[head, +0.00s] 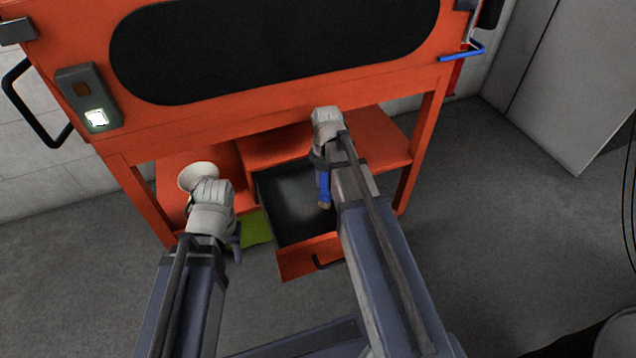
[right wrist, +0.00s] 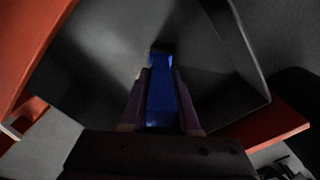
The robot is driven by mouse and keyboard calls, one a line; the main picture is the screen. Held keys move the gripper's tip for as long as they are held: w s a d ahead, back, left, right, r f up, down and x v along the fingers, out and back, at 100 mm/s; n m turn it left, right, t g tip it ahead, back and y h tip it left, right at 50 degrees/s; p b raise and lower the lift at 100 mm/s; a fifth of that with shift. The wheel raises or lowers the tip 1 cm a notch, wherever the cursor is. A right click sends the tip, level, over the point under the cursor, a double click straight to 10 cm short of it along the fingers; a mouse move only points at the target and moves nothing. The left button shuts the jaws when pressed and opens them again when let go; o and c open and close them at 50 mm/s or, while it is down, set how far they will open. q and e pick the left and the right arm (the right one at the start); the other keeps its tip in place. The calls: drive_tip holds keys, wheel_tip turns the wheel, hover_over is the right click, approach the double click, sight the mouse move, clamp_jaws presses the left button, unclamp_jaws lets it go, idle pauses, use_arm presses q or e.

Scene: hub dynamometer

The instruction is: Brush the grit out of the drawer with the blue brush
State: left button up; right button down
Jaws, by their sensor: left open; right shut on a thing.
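The drawer (head: 281,233) is pulled out from under the orange bench, its dark inside open to view. My right gripper (head: 320,166) is over the drawer and shut on the blue brush (head: 323,187). The brush points down, with its tan bristle end (head: 325,205) at or just above the drawer floor; I cannot tell if it touches. In the right wrist view the blue handle (right wrist: 161,95) sits between the fingers. I cannot make out the grit. My left gripper (head: 234,243) is open, left of the drawer; its fingers are partly hidden.
The orange bench (head: 270,115) has a dark panel above and legs either side of the drawer. A whitish round dish (head: 198,176) shows behind my left wrist. A green thing (head: 256,228) lies left of the drawer. Grey floor (head: 470,220) is clear to the right.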

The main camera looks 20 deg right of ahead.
drive_tip(key=shift+d+f, duration=0.1)
idle(0.3)
drive_tip(key=shift+a, duration=2.05)
drive_tip(key=shift+s+a, duration=0.15)
drive_tip(key=shift+a, duration=1.85)
wheel_tip(320, 180, up, 6)
drive_tip(key=p, duration=0.6)
